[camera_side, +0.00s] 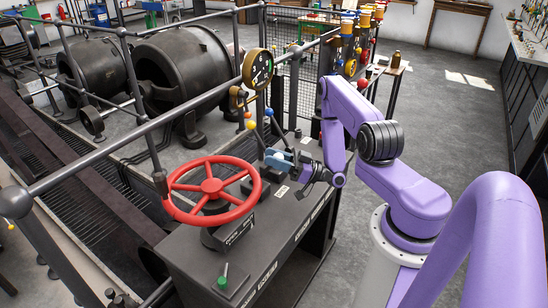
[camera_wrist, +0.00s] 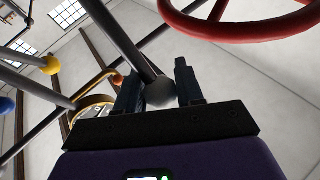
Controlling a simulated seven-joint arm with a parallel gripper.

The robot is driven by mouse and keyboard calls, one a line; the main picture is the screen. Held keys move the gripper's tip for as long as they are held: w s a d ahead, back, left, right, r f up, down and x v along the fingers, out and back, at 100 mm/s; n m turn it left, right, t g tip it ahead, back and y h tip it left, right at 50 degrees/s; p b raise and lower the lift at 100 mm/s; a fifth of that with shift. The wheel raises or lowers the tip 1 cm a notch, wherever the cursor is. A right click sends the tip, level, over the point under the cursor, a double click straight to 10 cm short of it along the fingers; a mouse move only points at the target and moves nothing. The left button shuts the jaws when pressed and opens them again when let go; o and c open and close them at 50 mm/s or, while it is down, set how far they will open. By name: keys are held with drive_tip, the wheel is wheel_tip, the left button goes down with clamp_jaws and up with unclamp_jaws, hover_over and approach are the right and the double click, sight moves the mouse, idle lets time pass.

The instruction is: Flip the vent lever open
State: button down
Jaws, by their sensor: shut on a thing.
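My gripper (camera_side: 275,157) reaches in from the right over the dark control bench, behind and right of the red wheel. In the wrist view its two dark fingers (camera_wrist: 160,82) stand on either side of a grey ball knob (camera_wrist: 160,93) and are shut on it. The knob ends a dark lever shaft (camera_wrist: 122,38) that runs up and to the left in that view. I take this as the vent lever; no label on it can be read.
A red handwheel (camera_side: 212,190) stands close to the gripper's left. Levers with a yellow ball (camera_side: 251,125) and a blue ball (camera_side: 268,112) rise behind it, near a round gauge (camera_side: 258,68). A dark railing (camera_side: 120,150) crosses at left.

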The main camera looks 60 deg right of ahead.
drive_tip(key=shift+w+a+f, duration=0.1)
drive_tip(key=shift+a+f, duration=0.15)
drive_tip(key=shift+a, duration=0.05)
drive_tip(key=c, duration=0.8)
unclamp_jaws()
drive_tip(key=shift+o, duration=0.2)
drive_tip(key=shift+d, duration=0.1)
drive_tip(key=shift+s+d, duration=0.3)
drive_tip(key=v, duration=1.6)
drive_tip(key=shift+s+f, duration=0.2)
drive_tip(key=shift+d, duration=0.2)
